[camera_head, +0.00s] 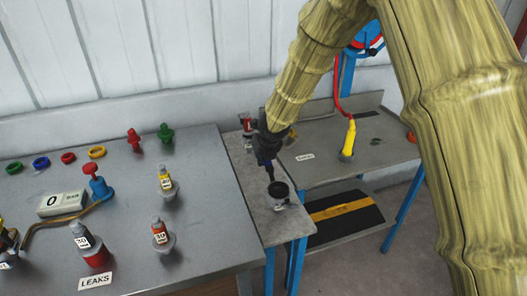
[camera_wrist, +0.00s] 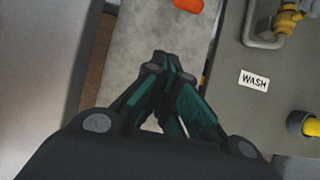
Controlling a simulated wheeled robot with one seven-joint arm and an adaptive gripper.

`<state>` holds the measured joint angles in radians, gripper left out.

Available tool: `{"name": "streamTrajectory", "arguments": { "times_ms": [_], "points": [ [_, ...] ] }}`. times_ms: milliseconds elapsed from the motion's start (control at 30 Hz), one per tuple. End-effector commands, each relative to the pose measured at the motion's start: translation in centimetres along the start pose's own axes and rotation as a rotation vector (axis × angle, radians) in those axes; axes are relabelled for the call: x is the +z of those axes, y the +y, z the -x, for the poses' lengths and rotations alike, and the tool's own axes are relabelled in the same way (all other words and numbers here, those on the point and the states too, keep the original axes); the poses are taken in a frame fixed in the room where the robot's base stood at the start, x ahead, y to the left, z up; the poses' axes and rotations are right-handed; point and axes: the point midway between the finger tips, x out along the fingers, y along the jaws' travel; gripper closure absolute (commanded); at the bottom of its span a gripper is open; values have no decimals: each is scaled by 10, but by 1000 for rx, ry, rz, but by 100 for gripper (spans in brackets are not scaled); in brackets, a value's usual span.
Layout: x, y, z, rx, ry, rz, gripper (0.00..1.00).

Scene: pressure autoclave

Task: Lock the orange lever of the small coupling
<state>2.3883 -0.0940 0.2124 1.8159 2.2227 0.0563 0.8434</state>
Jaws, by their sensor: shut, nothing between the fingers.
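My gripper (camera_head: 268,166) points down over a narrow grey table, with its fingertips just above or beside a small dark round cup-like part (camera_head: 279,190) with a pale mark on its front. I cannot tell whether they touch. The wrist view shows the fingers (camera_wrist: 166,66) closed together with nothing between them. An orange-red piece (camera_wrist: 188,5) lies ahead of the fingertips, cut off by the top edge, apart from them. I cannot tell if it is the orange lever. A small red and white item (camera_head: 247,122) stands farther back on the narrow table, partly hidden by my arm.
To the right a table carries a WASH label (camera_wrist: 254,80), a bent pipe with a brass fitting (camera_wrist: 287,22) and a yellow nozzle (camera_head: 348,138) on a red hose. The left bench (camera_head: 130,205) holds several bottles, plugs and rings. The narrow table's front is bare.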

Motion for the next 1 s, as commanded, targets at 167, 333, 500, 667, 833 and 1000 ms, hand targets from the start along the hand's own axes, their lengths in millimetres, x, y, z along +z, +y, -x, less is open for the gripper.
{"name": "streamTrajectory", "arguments": {
  "times_ms": [167,333,500,667,833,1000],
  "points": [
    [16,0,-3,1,-2,-2,100],
    [30,0,1,0,0,-2,100],
    [37,0,2,0,0,0,100],
    [38,0,2,0,0,0,100],
    [38,0,2,-1,0,0,100],
    [38,-3,4,-2,6,-3,100]
  ]
}}
